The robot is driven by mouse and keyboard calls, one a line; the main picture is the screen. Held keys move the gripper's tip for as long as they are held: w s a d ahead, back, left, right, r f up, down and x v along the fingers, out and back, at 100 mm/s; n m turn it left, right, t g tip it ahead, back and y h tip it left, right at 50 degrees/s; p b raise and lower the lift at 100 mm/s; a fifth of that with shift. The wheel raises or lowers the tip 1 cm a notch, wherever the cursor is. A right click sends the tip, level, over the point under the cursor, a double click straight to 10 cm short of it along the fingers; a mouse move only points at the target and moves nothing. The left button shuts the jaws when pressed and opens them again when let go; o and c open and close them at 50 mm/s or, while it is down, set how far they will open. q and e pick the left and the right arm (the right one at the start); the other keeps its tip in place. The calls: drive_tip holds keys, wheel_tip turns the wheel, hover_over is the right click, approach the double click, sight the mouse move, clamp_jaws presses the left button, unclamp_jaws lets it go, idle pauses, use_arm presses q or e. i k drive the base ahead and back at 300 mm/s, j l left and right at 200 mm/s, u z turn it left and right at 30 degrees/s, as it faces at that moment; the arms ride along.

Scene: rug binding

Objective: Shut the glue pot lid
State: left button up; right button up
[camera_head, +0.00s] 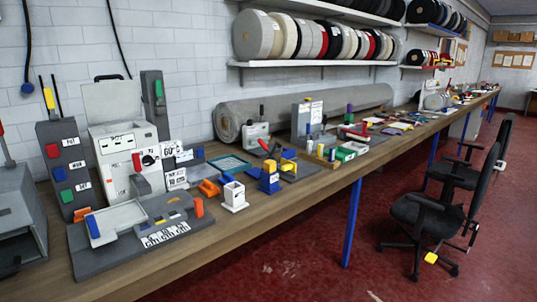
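A white box-shaped machine (128,160) with a dial, labels and a red-handled lever stands on the bench at the left. A pale grey lid (112,101) with a dark handle on its top edge stands upright behind the machine's top, so it looks open. This looks like the glue pot, but I cannot read a name on it. Its opening and hinge are hard to make out from here. Neither of my grippers is in view.
A grey base with a pale tray (115,222) stands in front of the machine. Dark switch panels (68,165) and a grey box (20,215) are to its left. A black chair (430,215) stands on the red floor.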

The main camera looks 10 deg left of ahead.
sight(112, 101)
drive_tip(key=u, duration=1.3)
